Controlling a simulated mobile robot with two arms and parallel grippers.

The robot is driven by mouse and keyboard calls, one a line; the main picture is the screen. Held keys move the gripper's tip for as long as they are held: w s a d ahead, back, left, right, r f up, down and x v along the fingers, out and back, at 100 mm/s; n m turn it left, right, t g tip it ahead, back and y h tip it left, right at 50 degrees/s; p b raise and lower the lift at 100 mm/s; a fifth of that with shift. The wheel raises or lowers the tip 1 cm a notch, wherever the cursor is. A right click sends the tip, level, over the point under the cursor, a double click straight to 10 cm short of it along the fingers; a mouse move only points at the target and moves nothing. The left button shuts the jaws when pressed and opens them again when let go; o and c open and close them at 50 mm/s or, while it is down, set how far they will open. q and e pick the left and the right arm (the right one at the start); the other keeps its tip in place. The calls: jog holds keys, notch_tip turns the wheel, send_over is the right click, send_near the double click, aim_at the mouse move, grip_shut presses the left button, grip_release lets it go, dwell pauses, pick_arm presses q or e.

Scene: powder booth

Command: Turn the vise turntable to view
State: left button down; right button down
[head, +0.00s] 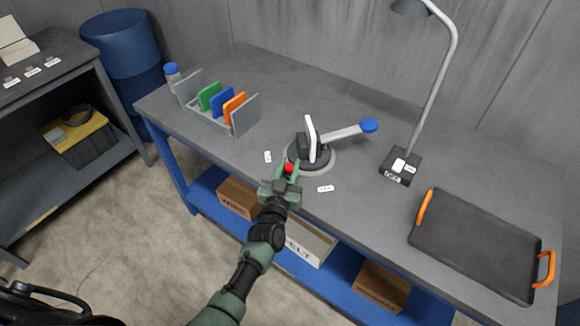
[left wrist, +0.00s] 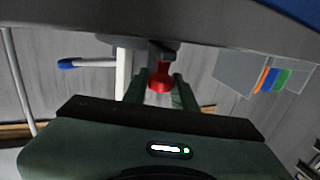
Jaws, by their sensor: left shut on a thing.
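The vise turntable (head: 322,165) sits on the grey bench, with a dark vise (head: 304,146) on top that holds an upright white plate (head: 311,133). A grey bar with a blue end (head: 369,125) sticks out to the right of the vise. A red knob (head: 289,168) is at the turntable's near side. My left gripper (head: 288,172) is shut on the red knob, which shows between its two green fingers in the left wrist view (left wrist: 160,80). My right gripper is not in view.
A rack (head: 246,115) with green, blue and orange plates stands left of the vise. A desk lamp (head: 401,166) and a black tray (head: 478,245) with orange handles are to the right. Small labels lie near the turntable. A blue drum (head: 125,55) stands behind left.

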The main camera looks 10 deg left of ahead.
pick_arm(q)
jog(key=shift+d, duration=0.15)
dwell(0.3)
jog(key=c, duration=1.1)
grip_release()
jog(key=shift+c, duration=0.2)
jog(key=shift+s, duration=0.15)
jog(key=s, duration=0.7)
jog(key=shift+s+b, duration=0.3)
jog(key=shift+b, duration=0.15)
